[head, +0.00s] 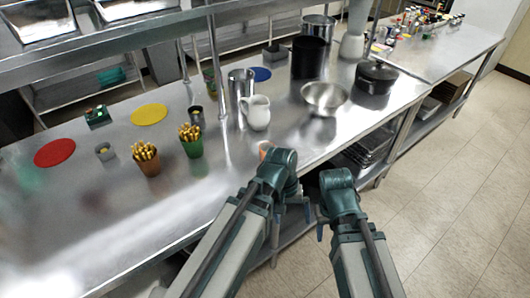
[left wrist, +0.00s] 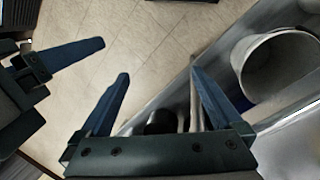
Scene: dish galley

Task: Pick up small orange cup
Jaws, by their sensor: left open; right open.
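The small orange cup (head: 264,147) stands near the front edge of the steel counter (head: 120,235) in the head view. My left gripper and wrist hide part of it. My left gripper (head: 291,212) is in front of the cup, by the counter edge, open and empty. In the left wrist view its two fingers (left wrist: 160,75) are spread with nothing between them. A pale round open vessel (left wrist: 272,72) is to the right of these fingers; I cannot tell whether it is the cup. My right gripper (head: 326,208) is open, right of the left one, over the floor side.
A white pitcher (head: 257,112) and a steel bowl (head: 325,98) stand behind the cup. Green (head: 191,146) and brown (head: 147,164) cups with gold utensils stand to the left. A shelf post (head: 216,70) rises behind. The counter's front left is clear.

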